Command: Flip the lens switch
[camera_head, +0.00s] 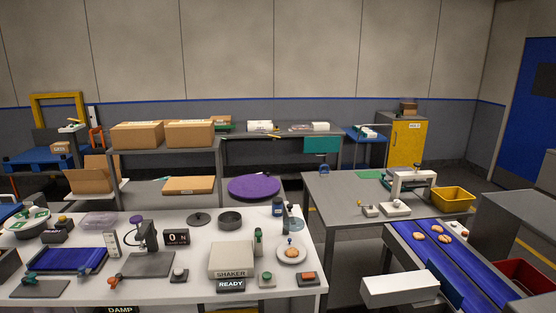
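No part is clearly marked as a lens switch, and I cannot tell which control it is. A dark stand with a lens-like head (148,234) rises over a flat plate on the white bench at the left. A small box with a round knob (179,274) sits just right of that plate. On the grey table at the right, a small pale box with a short lever (370,210) sits left of a white arch-shaped device (397,208). The positions of these controls are too small to read. My gripper is not in view.
The white bench (190,299) is crowded: a SHAKER box (231,258), a READY sign (230,285), a plate with a biscuit (292,262) and several button boxes. A blue conveyor (465,265) carries biscuits at the right. The grey table (330,190) has free room at its left.

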